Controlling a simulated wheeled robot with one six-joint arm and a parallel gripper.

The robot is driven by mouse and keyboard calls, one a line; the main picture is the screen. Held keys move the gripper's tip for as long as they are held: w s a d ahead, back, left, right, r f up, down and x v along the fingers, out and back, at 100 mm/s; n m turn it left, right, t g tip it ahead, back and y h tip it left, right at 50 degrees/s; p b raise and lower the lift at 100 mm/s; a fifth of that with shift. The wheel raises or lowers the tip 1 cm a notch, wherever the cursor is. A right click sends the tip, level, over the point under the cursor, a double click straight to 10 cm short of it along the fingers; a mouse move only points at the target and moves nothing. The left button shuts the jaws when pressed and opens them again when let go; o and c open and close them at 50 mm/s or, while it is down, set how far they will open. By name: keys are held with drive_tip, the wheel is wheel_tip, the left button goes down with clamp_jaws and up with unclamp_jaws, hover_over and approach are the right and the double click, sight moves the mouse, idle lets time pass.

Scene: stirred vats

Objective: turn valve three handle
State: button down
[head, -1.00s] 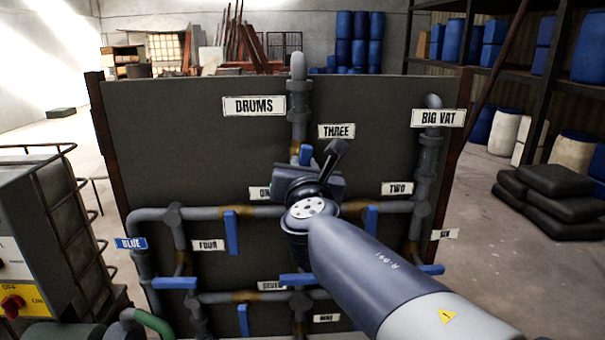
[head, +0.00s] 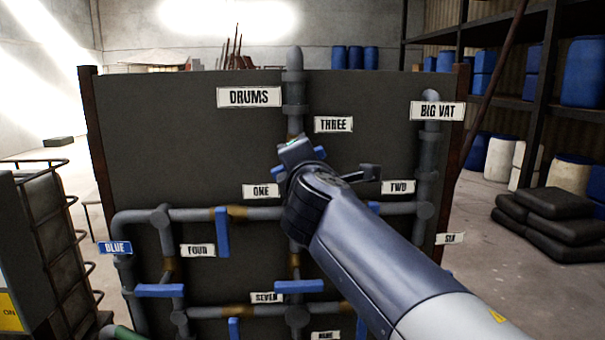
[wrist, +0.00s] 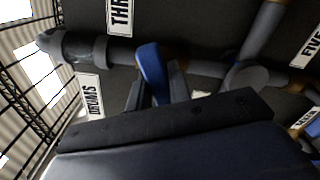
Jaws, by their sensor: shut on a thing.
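The valve three handle is a blue lever (wrist: 152,70) on the grey vertical pipe below the THREE label (head: 333,124). In the wrist view it stands between my two dark fingers, and the label (wrist: 119,15) is partly cut off. In the wrist view my gripper (wrist: 157,88) is shut on the blue lever, one finger on each side.
Other blue handles sit close by on the dark panel (head: 200,130): valve one (head: 222,232), valve four (head: 160,290) and the one above SEVEN (head: 299,286). Grey pipes cross the panel. A caged tank (head: 45,240) stands at the left.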

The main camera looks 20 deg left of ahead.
drive_tip(key=m+b, duration=0.2)
drive_tip(key=m, duration=0.1)
drive_tip(key=m+b, duration=0.1)
drive_tip(key=m, duration=0.1)
drive_tip(key=shift+f, duration=0.3)
drive_tip(key=shift+b, duration=0.3)
drive_tip(key=c, duration=1.3)
unclamp_jaws()
drive_tip(key=shift+d, duration=0.1)
drive_tip(key=b+v, duration=0.2)
drive_tip(key=v, duration=0.8)
drive_tip(key=shift+s+b, duration=0.35)
drive_tip(key=shift+d+r, duration=0.1)
